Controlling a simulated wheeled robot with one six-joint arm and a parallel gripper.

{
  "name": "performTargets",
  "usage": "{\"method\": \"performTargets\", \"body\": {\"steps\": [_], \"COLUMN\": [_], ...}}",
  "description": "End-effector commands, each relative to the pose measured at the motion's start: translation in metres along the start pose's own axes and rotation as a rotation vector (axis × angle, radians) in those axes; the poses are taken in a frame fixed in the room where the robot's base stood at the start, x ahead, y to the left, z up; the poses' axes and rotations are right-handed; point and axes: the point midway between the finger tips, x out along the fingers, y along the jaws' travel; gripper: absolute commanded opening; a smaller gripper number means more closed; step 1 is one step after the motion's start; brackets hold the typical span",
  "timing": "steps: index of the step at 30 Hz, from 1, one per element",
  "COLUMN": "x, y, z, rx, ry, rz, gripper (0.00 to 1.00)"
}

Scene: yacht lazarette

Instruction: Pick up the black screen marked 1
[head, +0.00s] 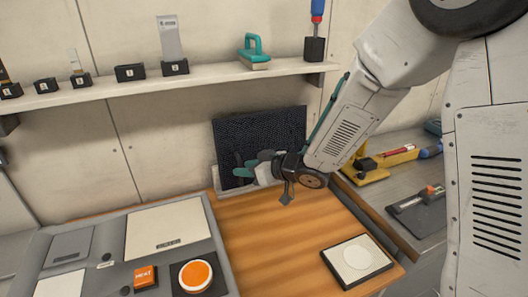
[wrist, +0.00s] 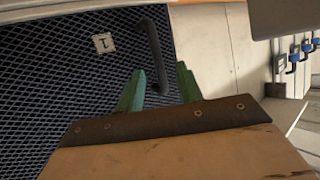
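The black mesh screen (head: 270,130) stands upright against the wall at the back of the wooden worktop. In the wrist view the screen (wrist: 60,90) fills the left side, with a white tag marked 1 (wrist: 103,43) and a dark bar handle (wrist: 153,50) along its right edge. My gripper (head: 250,166) is in front of the screen. In the wrist view its green fingers (wrist: 160,80) are apart, with the lower part of the handle showing between them. I cannot tell whether they touch it. The arm's end hides the screen's lower right part in the head view.
A shelf (head: 210,78) with tools in numbered black holders runs above. A grey panel with an orange button (head: 195,275) is at lower left. A framed white disc (head: 357,258) lies on the worktop's right. The wooden top (head: 270,240) between is clear.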

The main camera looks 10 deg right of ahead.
Motion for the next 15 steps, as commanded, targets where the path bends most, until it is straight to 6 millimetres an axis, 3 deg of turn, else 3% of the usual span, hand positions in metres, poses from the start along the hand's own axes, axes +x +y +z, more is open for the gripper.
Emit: {"method": "performTargets", "body": {"steps": [8, 9, 13, 15], "x": [0.0065, 0.0064, 0.0063, 0.0062], "y": [-0.0003, -0.0003, -0.0002, -0.0001], "z": [-0.0005, -0.0005, -0.0004, -0.0004], "rx": [-0.001, -0.001, -0.001, -0.001], "ry": [0.001, 0.001, 0.0, 0.0], "rz": [0.0, 0.0, 0.001, 0.001], "gripper": [0.36, 0.33, 0.0, 0.0]}}
